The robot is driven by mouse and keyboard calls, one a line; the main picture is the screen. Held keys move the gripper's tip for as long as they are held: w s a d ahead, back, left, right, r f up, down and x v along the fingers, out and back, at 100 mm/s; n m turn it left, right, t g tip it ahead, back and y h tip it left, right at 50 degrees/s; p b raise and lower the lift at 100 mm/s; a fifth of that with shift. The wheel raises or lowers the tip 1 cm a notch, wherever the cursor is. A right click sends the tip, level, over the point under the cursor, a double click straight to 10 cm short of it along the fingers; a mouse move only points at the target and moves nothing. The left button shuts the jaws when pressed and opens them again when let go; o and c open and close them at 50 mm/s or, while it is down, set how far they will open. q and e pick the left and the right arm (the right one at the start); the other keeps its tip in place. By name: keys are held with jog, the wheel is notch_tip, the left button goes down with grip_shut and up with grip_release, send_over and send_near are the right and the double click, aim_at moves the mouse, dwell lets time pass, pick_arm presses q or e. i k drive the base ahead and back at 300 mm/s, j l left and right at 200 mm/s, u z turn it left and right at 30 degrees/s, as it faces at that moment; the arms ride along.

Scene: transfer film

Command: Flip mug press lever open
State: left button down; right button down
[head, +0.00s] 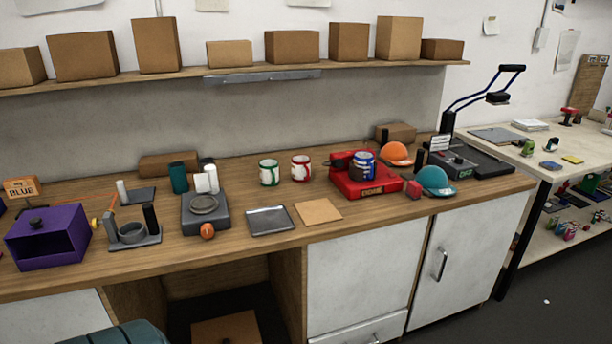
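The red mug press (352,189) sits on the wooden workbench, right of centre, with lettering on its front. A blue, white and red mug (364,166) sits in it on the right side. A dark part (340,160) shows just left of the mug; I cannot tell whether it is the lever, or whether the lever is open or closed. Neither of my grippers is in view.
Two mugs (269,172) stand left of the press. A brown square (319,211) and a grey tray (270,220) lie front-left. A heat press (462,158) stands farther right.

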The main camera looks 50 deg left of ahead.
aim_at(339, 163)
jog(key=k+j, duration=0.15)
jog(key=k, duration=0.25)
jog(key=u, duration=1.2)
